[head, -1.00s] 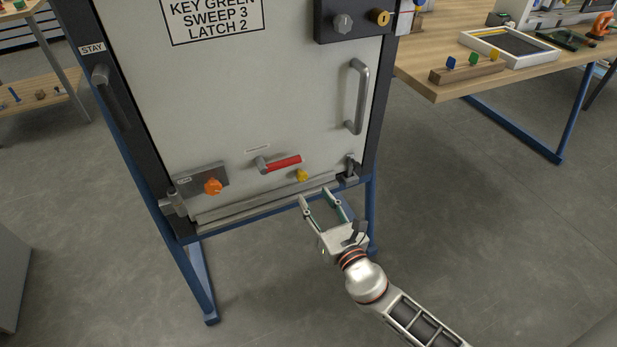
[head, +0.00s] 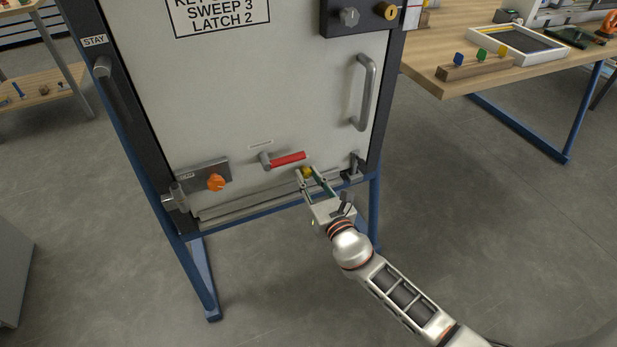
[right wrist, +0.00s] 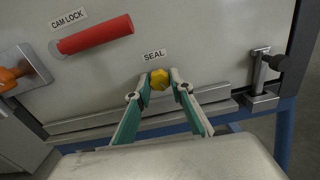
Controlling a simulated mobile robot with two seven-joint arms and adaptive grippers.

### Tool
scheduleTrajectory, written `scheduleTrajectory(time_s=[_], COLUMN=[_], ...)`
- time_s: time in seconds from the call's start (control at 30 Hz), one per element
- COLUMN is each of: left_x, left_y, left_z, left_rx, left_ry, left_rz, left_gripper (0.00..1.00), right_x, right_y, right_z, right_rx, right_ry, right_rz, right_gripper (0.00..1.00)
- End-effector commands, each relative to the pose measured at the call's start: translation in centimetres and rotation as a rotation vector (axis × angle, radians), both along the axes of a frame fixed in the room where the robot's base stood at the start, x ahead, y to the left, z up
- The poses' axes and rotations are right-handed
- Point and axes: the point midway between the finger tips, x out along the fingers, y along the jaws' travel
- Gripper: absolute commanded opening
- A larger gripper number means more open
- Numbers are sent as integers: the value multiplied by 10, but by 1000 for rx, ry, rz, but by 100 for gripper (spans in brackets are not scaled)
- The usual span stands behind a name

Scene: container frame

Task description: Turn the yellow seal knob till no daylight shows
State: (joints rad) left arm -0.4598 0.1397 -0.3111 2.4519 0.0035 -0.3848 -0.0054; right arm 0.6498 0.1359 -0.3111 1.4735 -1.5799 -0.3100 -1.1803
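The yellow seal knob (head: 307,172) sits low on the pale door panel (head: 230,95), right of and below the red cam lock handle (head: 287,158). In the right wrist view the knob (right wrist: 160,79) is directly under the SEAL label (right wrist: 154,55). My right gripper (head: 308,174) has its two fingertips on either side of the knob, close against it. In the right wrist view the fingers (right wrist: 161,84) lean in toward the knob and look shut on it. No daylight gap can be made out along the door's lower edge. My left gripper is not in view.
An orange knob (head: 216,182) is on a plate at the lower left. A metal latch (head: 355,165) is at the lower right and a grey bar handle (head: 366,92) above it. A wooden table (head: 440,75) stands right. Floor before the door is open.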

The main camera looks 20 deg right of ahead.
Motion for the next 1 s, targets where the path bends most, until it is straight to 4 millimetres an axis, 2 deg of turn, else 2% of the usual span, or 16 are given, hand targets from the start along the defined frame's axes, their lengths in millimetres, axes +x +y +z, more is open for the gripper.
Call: scheduleTrajectory(time_s=[0.23,0.4,0.6,0.8,0.83,0.9,1.0], left_x=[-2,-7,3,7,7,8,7], left_y=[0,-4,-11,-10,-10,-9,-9], left_z=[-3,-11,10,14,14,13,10], left_rx=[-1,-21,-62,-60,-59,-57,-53], left_ry=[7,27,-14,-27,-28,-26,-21], left_rz=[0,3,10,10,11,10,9], left_gripper=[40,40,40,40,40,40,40], right_x=[-1,-2,-1,0,0,0,0], right_y=[0,1,0,0,0,0,0], right_z=[-2,-7,-2,0,0,0,0], right_rx=[22,203,318,316,316,316,315], right_ry=[3,13,13,11,11,11,11], right_rz=[0,0,-1,0,0,0,0], right_gripper=[1,1,1,1,25,39,39])
